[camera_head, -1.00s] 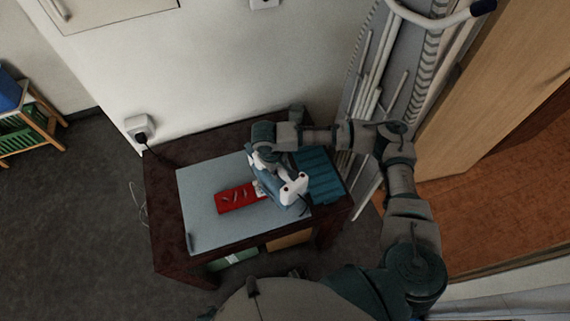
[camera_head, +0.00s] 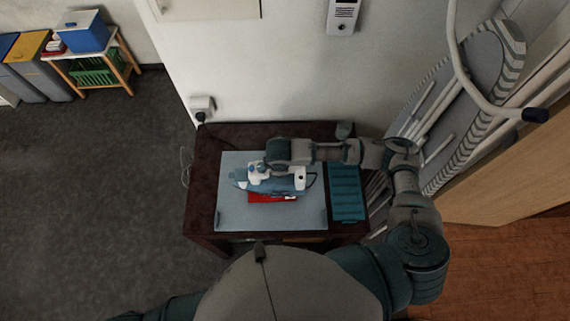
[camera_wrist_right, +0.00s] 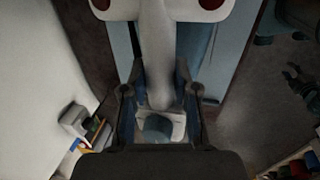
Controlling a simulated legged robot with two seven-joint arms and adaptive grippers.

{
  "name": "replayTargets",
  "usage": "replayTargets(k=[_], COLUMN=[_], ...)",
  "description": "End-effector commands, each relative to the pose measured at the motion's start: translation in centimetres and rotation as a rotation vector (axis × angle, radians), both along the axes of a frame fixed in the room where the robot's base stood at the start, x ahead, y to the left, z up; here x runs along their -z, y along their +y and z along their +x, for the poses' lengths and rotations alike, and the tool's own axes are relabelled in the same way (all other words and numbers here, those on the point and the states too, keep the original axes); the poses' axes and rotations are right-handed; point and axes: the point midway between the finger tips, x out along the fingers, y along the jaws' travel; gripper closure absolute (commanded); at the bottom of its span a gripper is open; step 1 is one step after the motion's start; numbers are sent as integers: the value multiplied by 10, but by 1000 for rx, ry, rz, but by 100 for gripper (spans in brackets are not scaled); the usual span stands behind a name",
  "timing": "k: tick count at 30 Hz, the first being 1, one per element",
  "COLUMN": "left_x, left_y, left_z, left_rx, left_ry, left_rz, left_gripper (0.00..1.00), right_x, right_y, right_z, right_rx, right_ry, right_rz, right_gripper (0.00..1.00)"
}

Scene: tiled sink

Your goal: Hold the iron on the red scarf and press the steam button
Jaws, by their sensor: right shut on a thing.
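The blue and white iron (camera_head: 284,185) lies along the far side of the red scarf (camera_head: 268,198) and hides part of it. I cannot tell whether its soleplate touches the scarf. My right gripper (camera_head: 264,169) is shut on the iron's white handle; in the right wrist view, the gripper's fingers (camera_wrist_right: 160,100) stand on both sides of the handle (camera_wrist_right: 157,60). The steam button cannot be made out clearly. A dark claw-like shape at the right of the wrist view looks like my left gripper (camera_wrist_right: 298,84), too dim to read its jaws.
A grey-blue mat (camera_head: 232,214) lies under the scarf on the dark wooden table (camera_head: 206,190). A teal ribbed tray (camera_head: 346,190) lies right of it. A wall socket (camera_head: 202,104) with a plug is behind left. An ironing board (camera_head: 465,90) leans at the right.

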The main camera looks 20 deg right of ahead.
Motion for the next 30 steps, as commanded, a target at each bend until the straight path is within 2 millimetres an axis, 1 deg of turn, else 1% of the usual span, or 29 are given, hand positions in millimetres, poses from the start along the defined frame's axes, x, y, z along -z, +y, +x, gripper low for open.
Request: replayTargets(k=[5,11,21,22,24,26,30], left_x=[9,27,64,66,60,59,59], left_y=[-4,-6,-6,-6,-7,-7,-6], left_z=[0,0,-2,-2,-2,-2,-2], left_rx=[0,-2,0,0,0,0,0], left_ry=[0,2,8,8,7,7,7], left_rz=[3,8,3,2,1,1,1], left_gripper=[60,60,60,60,60,60,60], right_x=[8,24,52,54,58,63,74], right_y=[-6,-10,-5,-4,-2,-2,-4], right_z=[2,2,2,1,1,1,1], right_rx=[2,3,3,3,3,3,4], right_ry=[-5,-3,-4,-3,0,-2,-3], right_rz=[9,13,6,5,4,4,6], right_gripper=[100,100,100,100,100,100,100])
